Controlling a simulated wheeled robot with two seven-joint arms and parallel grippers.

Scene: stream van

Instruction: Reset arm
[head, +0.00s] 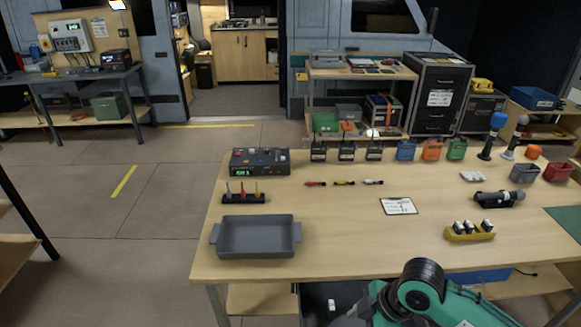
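Part of my teal and black arm shows at the bottom right, in front of the table's near edge, with a round black joint at its highest point. It appears to be my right arm. Its gripper cannot be made out. My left arm and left gripper do not show. The wooden table (340,243) holds a grey tray (256,248) at the near left, a black control box (260,162) behind it, and a white card (398,206) near the middle.
A small rack (243,199) with coloured pens stands behind the tray. A yellow holder (469,234) with white-topped pieces and a black device (498,199) lie at the right. Radios and coloured bins line the back. The table's near middle is clear.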

